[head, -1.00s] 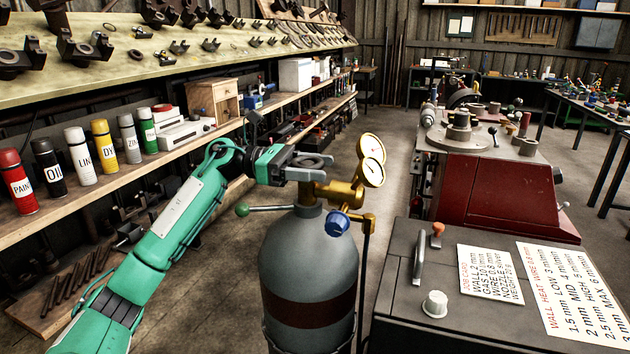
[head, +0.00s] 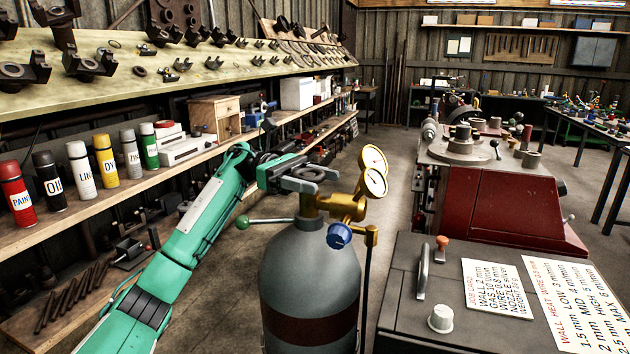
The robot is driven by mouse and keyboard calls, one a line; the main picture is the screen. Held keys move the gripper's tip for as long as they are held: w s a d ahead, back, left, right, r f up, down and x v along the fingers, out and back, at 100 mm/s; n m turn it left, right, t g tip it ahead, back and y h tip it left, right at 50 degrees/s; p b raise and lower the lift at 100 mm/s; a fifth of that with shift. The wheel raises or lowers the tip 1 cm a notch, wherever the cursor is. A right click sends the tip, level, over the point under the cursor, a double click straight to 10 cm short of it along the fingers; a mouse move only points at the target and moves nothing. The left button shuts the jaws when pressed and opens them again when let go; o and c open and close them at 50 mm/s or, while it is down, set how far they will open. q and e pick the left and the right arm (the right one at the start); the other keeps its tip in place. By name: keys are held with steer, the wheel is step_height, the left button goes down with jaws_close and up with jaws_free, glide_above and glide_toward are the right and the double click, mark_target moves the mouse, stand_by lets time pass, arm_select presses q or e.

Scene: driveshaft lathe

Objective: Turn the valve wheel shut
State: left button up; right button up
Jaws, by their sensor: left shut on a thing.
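The valve wheel (head: 309,175) is a dark ring on top of the grey gas cylinder (head: 310,270), beside the brass regulator. My left gripper (head: 306,180) reaches it from the left, with its grey fingers around the wheel, shut on it. The fingers hide part of the rim. The cylinder stands upright and has a dark red band. My right gripper is out of view.
A grey cabinet (head: 393,290) stands close at right. A shelf with spray cans (head: 105,160) runs along the left.

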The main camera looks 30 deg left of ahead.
arm_select(q)
steer(key=o, duration=1)
steer(key=shift+c, duration=0.2)
steer(key=shift+a, duration=0.1)
steer(key=shift+a, duration=0.3)
steer(key=a+b, duration=0.2)
steer(key=a, duration=1.1)
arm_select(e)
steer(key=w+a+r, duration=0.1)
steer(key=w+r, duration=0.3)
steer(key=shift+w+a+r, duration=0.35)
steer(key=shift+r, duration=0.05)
